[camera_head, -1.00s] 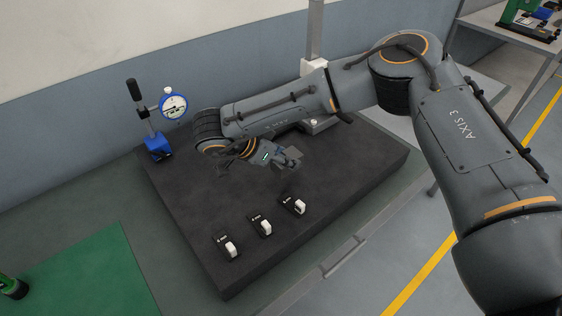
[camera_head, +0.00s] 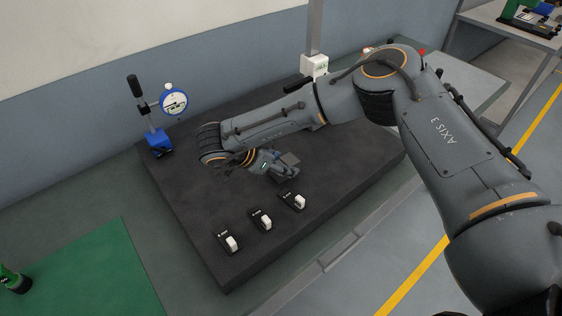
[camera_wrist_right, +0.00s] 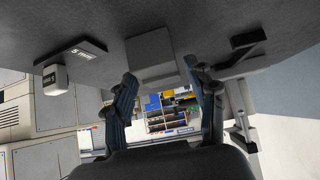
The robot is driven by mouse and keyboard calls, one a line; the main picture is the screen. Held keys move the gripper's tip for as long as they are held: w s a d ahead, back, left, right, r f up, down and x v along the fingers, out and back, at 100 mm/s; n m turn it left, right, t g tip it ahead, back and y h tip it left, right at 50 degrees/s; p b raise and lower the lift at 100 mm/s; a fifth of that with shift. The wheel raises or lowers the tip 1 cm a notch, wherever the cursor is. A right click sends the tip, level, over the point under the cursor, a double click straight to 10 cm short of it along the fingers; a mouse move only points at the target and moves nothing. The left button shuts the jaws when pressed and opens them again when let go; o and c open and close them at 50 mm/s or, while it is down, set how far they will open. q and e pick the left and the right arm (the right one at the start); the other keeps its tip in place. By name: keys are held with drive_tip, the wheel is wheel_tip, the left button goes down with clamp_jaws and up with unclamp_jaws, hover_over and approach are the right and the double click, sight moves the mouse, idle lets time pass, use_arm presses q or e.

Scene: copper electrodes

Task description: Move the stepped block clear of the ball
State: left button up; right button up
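My right gripper (camera_head: 282,163) is low over the dark stone plate (camera_head: 215,190). A grey block (camera_head: 288,159) shows at its fingertips; its steps cannot be made out. In the right wrist view, which is upside down, the block (camera_wrist_right: 151,58) meets the plate surface. The fingers of my right gripper (camera_wrist_right: 160,72) are spread, one on each side of it. A gap shows beside the right-hand finger; contact at the other is unclear. No ball can be made out in either view. My left gripper is out of view.
Three black pads with white pieces (camera_head: 262,220) lie near the plate's front edge; one marked 5 mm (camera_wrist_right: 82,52) is left of the block in the wrist view. A blue-based dial gauge (camera_head: 160,140) stands at the back left. A post with a white box (camera_head: 314,66) rises behind my arm.

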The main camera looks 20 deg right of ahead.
drive_tip(key=shift+r, duration=0.15)
drive_tip(key=shift+r, duration=0.15)
drive_tip(key=b+v, duration=0.2)
drive_tip(key=v, duration=1)
